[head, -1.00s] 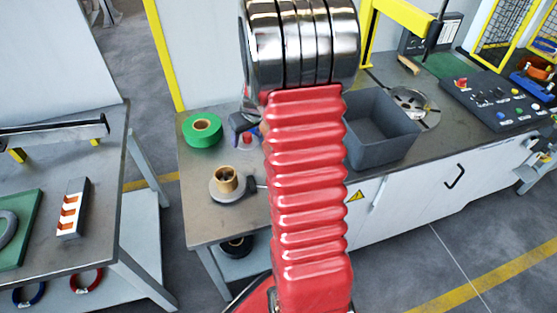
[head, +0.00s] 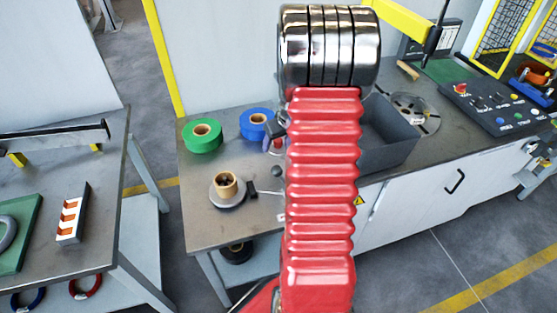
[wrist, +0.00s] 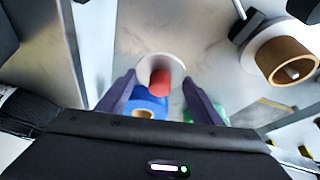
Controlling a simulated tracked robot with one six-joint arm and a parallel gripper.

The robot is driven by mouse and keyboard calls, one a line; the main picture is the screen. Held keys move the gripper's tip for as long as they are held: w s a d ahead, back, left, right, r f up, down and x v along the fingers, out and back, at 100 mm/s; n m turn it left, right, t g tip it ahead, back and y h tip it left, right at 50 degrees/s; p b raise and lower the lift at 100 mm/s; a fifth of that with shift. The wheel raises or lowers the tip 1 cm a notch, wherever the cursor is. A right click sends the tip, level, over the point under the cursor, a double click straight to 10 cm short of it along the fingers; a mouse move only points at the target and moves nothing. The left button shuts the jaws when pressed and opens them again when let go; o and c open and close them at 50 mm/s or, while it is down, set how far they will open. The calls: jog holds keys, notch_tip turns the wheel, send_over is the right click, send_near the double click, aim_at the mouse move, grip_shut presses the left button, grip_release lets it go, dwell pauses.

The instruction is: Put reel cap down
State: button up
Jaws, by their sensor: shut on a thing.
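My gripper (wrist: 159,84) is shut on the reel cap (wrist: 174,63), a pale round disc with a red knob, seen between the two dark fingers in the wrist view. In the head view my red arm hides most of the gripper and cap; only a dark finger and a bit of red show at its left edge. The cap appears held above the bench (head: 203,232), but its height is unclear. A tan core (head: 225,184) stands on a grey round base at left of the arm, with a lever beside it. The core also shows at right in the wrist view (wrist: 287,60).
A green roll (head: 203,135) and a blue roll (head: 256,124) lie at the bench's back left. A grey bin (head: 393,145) stands right of my arm, with a metal disc (head: 415,112) and a control panel (head: 497,108) beyond. Bare bench shows near the front left.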

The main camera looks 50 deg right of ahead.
jog(key=shift+f, duration=2)
jog(key=shift+f, duration=1.9)
jog(key=o, duration=1.2)
jog(key=shift+v, duration=6.05)
